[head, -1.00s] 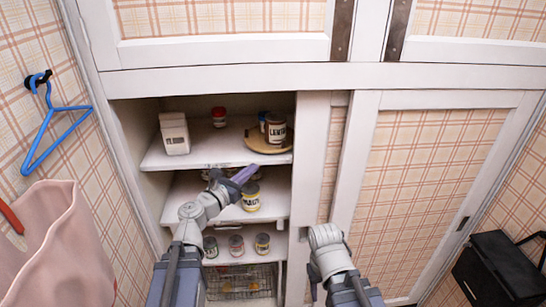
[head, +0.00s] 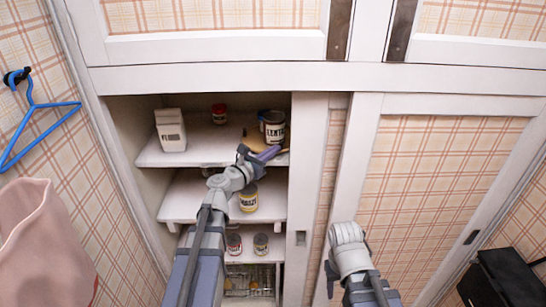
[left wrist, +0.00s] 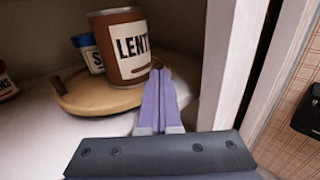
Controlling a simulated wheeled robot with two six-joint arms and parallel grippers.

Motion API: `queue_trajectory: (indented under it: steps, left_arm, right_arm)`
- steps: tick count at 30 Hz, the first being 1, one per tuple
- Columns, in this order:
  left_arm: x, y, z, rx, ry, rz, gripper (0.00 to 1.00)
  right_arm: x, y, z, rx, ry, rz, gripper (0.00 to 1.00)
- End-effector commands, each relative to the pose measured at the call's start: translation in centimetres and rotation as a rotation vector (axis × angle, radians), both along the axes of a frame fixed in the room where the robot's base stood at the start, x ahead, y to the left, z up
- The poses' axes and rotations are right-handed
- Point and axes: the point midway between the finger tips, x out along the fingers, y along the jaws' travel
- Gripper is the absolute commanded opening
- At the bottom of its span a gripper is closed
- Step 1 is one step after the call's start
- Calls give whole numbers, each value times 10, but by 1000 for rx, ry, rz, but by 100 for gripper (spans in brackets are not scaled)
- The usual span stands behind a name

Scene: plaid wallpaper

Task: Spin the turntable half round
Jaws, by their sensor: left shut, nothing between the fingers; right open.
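The turntable, a round wooden board, is on the upper shelf of the open cupboard; the left wrist view shows its bare left part (left wrist: 80,98). A brown-and-white lentils can (left wrist: 120,47) and a smaller blue-lidded jar (left wrist: 88,55) stand on it. A short dark peg (left wrist: 57,85) rises near its left edge. My left gripper (head: 272,153) is shut and empty, its purple fingers at the turntable's front right rim, just before the can. I cannot tell whether they touch it. My right arm hangs low at the right; its fingers are hidden.
A white flour box (head: 171,130) and a red-lidded jar (head: 219,114) stand left on the same shelf. A yellow-labelled can (head: 249,198) is on the shelf below, and more cans stand lower. The cupboard's white upright (head: 306,200) closes off the right side.

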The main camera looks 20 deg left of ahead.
Motion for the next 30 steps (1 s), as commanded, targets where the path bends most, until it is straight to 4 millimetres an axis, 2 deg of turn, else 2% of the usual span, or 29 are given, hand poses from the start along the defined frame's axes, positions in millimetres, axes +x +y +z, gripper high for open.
queue_trajectory:
  steps: [17, 30]
  left_arm:
    - [4, -1, 0, 0, 0, 0, 0]
    - [12, -18, 0, 0, 0, -1, 0]
  right_arm:
    - [0, 0, 0, 0, 0, 0, 50]
    - [0, 0, 0, 0, 0, 0, 50]
